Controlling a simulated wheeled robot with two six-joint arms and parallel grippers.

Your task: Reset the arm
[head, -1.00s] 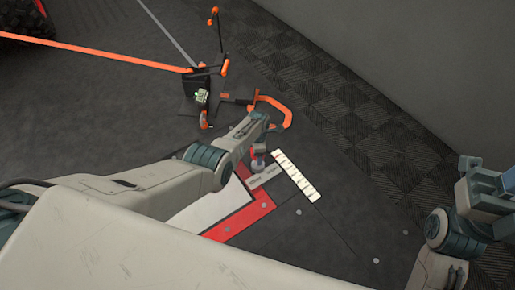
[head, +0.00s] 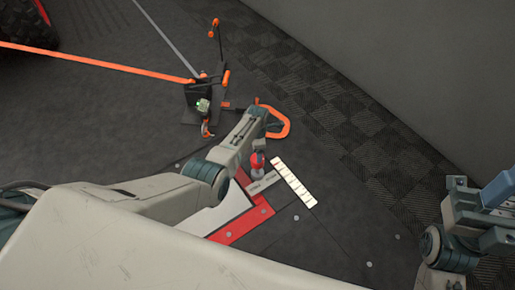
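My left arm (head: 228,145) comes in from the left and reaches toward the middle. Its gripper's fingers cannot be made out. Just right of its forearm is a small red-topped knob (head: 257,160) on a grey bracket. An orange loop handle (head: 284,127) lies just beyond the end of the forearm. A black stand (head: 200,98) with orange-tipped bars and a small green light stands farther back. My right arm's end (head: 490,212) is at the right edge, partly cut off. Its fingers cannot be read. Which thing the task calls the arm is not clear.
A long orange strap (head: 95,58) runs from the left to the stand. A white segmented strip (head: 293,182) lies beside a red-edged panel (head: 240,224) on dark floor. A grey wall (head: 400,70) closes off the right. Open floor lies between the strip and my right arm.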

